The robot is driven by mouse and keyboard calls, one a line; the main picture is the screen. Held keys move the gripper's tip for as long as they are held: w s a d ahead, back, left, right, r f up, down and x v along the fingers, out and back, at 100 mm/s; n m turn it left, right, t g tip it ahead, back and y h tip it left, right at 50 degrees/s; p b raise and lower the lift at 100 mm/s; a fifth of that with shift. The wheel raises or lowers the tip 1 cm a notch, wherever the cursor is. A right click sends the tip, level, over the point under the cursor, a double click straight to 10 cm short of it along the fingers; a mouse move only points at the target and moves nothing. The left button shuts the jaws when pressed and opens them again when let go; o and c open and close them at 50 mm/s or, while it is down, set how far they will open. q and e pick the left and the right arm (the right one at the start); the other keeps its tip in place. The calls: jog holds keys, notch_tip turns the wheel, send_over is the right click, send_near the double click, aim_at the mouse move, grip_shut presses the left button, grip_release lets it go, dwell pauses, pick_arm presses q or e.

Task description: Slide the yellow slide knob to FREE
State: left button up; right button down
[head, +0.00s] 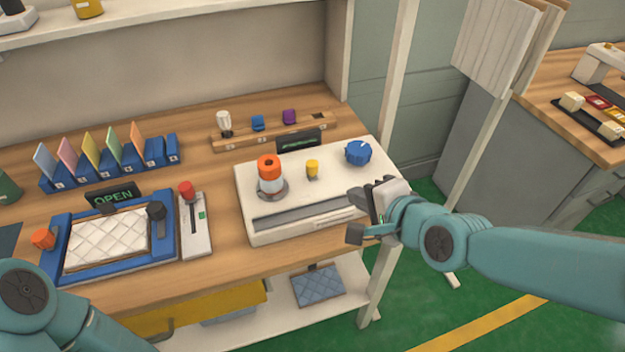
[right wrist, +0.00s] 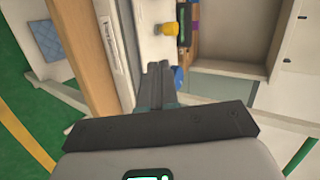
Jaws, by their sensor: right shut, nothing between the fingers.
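The yellow knob (head: 312,168) stands on top of a white machine (head: 345,168), between an orange-and-white cylinder and a blue dial. It also shows in the right wrist view (right wrist: 168,28), beyond my fingertips. No FREE mark can be read. My right gripper (head: 358,218) is over the right front corner of the machine, right of and nearer than the yellow knob, and apart from it. In the right wrist view its fingers (right wrist: 158,72) are together with nothing between them. Only part of my left arm shows at the lower left; its gripper is out of view.
The orange-and-white cylinder (head: 270,178) and the blue dial (head: 358,153) flank the knob. A black display (head: 299,140) stands behind. Left are a red-knobbed slider (head: 187,190) and a blue frame (head: 165,247) holding a quilted pad, with an OPEN sign (head: 112,196).

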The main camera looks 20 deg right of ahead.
jog(key=shift+s, duration=0.25)
jog(key=shift+w+d+f, duration=0.1)
send_near(315, 170)
jog(key=f, duration=0.3)
jog(key=shift+w+p, duration=0.2)
jog(key=shift+p, duration=0.1)
jog(key=w, duration=0.2)
jog(key=w+a+p, duration=0.1)
jog(key=w, duration=0.1)
jog(key=shift+w+f, duration=0.2)
jog(key=shift+w, duration=0.2)
jog(key=shift+w+a, duration=0.1)
jog(key=shift+w, duration=0.05)
